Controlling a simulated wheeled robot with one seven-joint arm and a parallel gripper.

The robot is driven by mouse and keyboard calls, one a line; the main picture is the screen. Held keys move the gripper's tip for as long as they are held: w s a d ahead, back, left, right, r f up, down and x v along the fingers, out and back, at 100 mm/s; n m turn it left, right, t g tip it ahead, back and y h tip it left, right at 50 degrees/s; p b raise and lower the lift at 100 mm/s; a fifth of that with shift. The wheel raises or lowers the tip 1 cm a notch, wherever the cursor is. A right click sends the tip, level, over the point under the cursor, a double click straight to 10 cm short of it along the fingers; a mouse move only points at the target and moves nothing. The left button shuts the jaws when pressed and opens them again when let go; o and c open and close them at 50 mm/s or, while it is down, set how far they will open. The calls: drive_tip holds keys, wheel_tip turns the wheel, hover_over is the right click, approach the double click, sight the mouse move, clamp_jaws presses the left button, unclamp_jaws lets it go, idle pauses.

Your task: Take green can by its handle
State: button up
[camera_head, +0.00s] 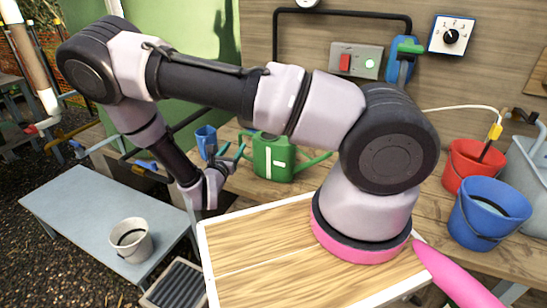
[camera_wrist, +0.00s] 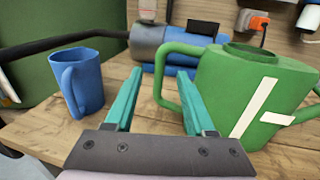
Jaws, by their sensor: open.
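The green can (camera_head: 273,160) stands upright on the wooden bench, with its spout to the right in the head view. It fills the right of the wrist view (camera_wrist: 240,82), with white tape strips on its side. Its looped handle (camera_wrist: 160,72) is on the left side of the can. My gripper (camera_head: 233,151) is open and empty at the can's left. In the wrist view its two teal fingers (camera_wrist: 159,74) lie either side of the handle's upright part, the right finger overlapping the loop's opening. I cannot tell how far the tips reach past the handle.
A blue jug (camera_wrist: 80,85) stands left of my fingers. A blue cylindrical device (camera_wrist: 170,40) lies behind the handle. A red bucket (camera_head: 470,165) and a blue bucket (camera_head: 487,212) are at the right. A pale bucket (camera_head: 131,240) stands on the grey side table (camera_head: 85,205).

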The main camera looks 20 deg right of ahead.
sight(240, 140)
drive_tip(key=shift+f+x, duration=0.2)
drive_tip(key=shift+x, duration=2.95)
clamp_jaws()
